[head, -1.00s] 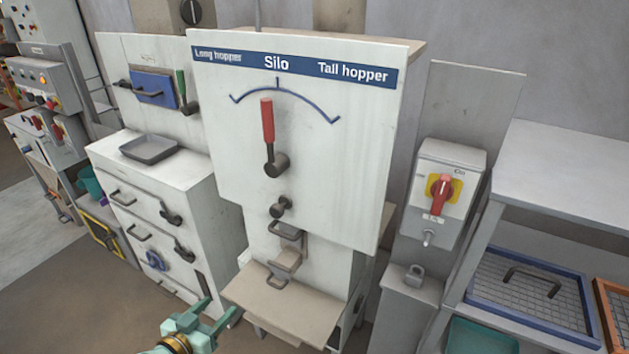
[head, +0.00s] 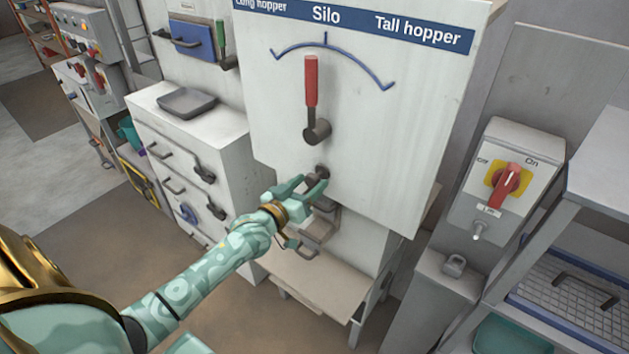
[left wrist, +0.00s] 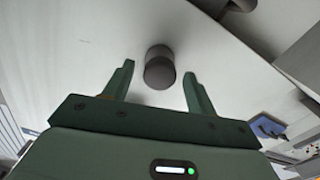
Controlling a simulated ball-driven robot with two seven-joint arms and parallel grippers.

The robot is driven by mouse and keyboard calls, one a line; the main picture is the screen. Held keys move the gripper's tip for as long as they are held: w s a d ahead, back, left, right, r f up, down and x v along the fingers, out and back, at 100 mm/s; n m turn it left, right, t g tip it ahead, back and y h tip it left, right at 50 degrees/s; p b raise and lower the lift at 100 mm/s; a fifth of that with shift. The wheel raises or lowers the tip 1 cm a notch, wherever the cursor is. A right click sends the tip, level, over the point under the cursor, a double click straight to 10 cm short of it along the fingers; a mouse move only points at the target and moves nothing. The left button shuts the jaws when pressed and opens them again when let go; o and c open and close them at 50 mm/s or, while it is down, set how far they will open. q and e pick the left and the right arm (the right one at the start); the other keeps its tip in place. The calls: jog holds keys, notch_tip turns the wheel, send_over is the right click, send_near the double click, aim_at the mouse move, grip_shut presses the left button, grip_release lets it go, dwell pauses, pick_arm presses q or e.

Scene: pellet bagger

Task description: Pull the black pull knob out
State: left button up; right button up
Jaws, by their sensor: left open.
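The black pull knob (head: 321,173) sticks out of the white silo panel (head: 385,160), below the red-handled lever (head: 312,95). My left gripper (head: 309,187) is at the knob, and its fingers partly cover the knob in the head view. In the left wrist view the dark round knob (left wrist: 160,68) shows between the two fingertips of my left gripper (left wrist: 158,82). The fingers are open, with a gap on each side of the knob. My right gripper is not in view.
Below the knob are metal handles and a beige shelf (head: 318,282). A white cabinet (head: 190,150) with a grey tray (head: 187,102) stands to the left. A switch box (head: 505,185) with a red rotary switch stands to the right, beside a metal rack (head: 545,235).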

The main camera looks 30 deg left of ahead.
pick_arm(q)
jog(key=shift+w+d, duration=0.1)
jog(key=shift+w, duration=1.35)
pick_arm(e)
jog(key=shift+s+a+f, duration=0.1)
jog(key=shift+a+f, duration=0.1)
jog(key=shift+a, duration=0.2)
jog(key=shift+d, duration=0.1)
